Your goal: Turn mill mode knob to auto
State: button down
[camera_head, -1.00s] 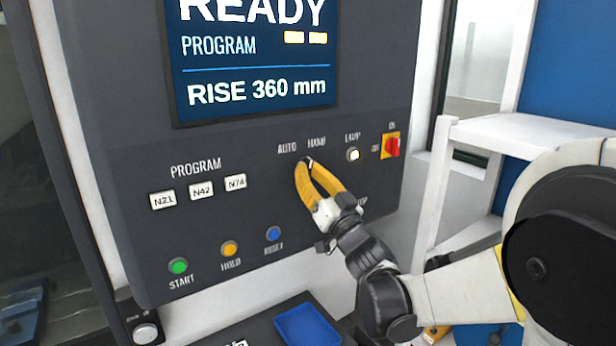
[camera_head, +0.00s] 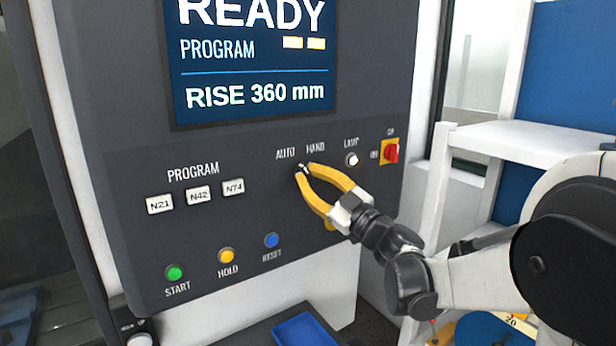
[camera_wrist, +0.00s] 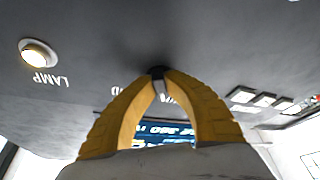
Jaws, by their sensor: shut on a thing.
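The mode knob (camera_head: 304,168) is a small dark knob with a pale mark on the dark control panel, below the labels AUTO (camera_head: 285,154) and HAND (camera_head: 315,148). My gripper (camera_head: 306,172) has yellow fingers, with their tips shut on the knob. The fingers hide most of it, and its exact pointing direction is hard to read. In the wrist view the dark knob (camera_wrist: 157,72) sits between the meeting fingertips (camera_wrist: 159,80), against the panel face.
The lit lamp button (camera_head: 351,160) and a red switch on a yellow plate (camera_head: 391,151) are right of the knob. Program buttons (camera_head: 198,195) and green, orange and blue buttons (camera_head: 227,256) are to the left. A white shelf frame (camera_head: 440,200) stands beside the panel.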

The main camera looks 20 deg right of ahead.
dwell(0.5)
jog(key=c, duration=1.4)
grip_release()
jog(key=shift+c, duration=0.2)
jog(key=shift+w, duration=0.15)
jog(key=v, duration=1.2)
